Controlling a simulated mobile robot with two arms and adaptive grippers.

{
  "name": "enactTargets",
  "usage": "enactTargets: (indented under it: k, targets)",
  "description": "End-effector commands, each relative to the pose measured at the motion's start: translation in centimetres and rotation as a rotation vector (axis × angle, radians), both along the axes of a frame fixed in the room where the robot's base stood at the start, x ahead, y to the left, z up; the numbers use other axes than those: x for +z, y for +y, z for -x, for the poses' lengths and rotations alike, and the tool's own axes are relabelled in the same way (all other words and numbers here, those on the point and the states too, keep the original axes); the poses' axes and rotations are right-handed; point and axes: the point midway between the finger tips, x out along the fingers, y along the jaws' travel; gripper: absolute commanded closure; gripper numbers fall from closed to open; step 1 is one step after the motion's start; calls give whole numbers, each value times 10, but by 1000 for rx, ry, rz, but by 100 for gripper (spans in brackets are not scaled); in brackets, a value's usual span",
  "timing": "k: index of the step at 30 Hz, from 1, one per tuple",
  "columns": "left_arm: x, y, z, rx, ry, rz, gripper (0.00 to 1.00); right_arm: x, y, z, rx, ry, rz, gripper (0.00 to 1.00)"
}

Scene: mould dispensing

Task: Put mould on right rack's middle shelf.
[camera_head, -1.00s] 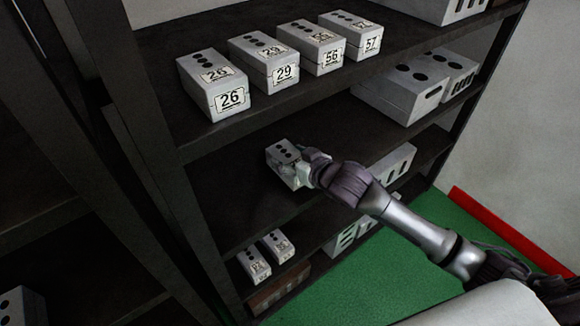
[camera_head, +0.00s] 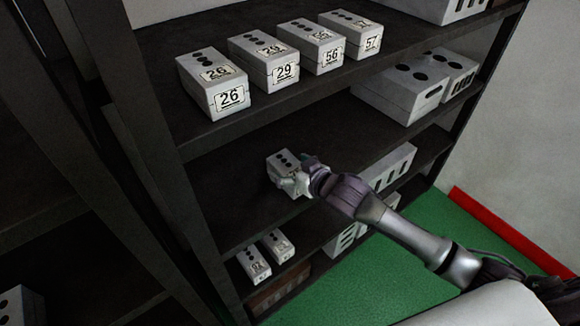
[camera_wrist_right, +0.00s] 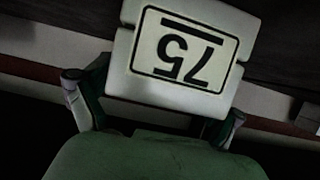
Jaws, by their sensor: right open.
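The grey mould (camera_head: 284,157) with dark holes on top rests on the middle visible shelf (camera_head: 225,190) of the right rack, near its front edge. The right wrist view shows its end face (camera_wrist_right: 185,52) with the number 75 upside down. My right gripper (camera_head: 298,184) is at the mould's near end, and its fingers hide part of that end in the head view. In the right wrist view the gripper (camera_wrist_right: 153,112) is open, its two fingers spread wide below the label. My left gripper is not in view.
Above stand moulds 26 (camera_head: 225,95), 29 (camera_head: 280,70), 56 (camera_head: 328,55) and 57 (camera_head: 365,40). Larger grey blocks (camera_head: 400,95) stand to the right. Two small moulds (camera_head: 254,265) are on the shelf below. A dark post (camera_head: 150,160) bounds the rack at left.

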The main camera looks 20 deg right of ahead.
Motion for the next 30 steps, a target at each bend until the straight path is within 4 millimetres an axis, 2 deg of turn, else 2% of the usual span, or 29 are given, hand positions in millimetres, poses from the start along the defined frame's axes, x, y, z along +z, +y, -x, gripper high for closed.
enactTargets:
  k: [4,8,15,21,25,30]
  targets:
    - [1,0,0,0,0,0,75,4,0,0,0,-2,0,7]
    - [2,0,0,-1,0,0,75,8,-6,14,0,1,0,7]
    - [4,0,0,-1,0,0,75,27,-21,59,1,2,3,7]
    - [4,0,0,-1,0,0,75,41,-33,90,0,2,1,7]
    - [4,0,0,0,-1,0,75,46,-36,100,0,0,0,7]
    - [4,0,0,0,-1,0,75,49,-38,104,-1,0,-1,7]
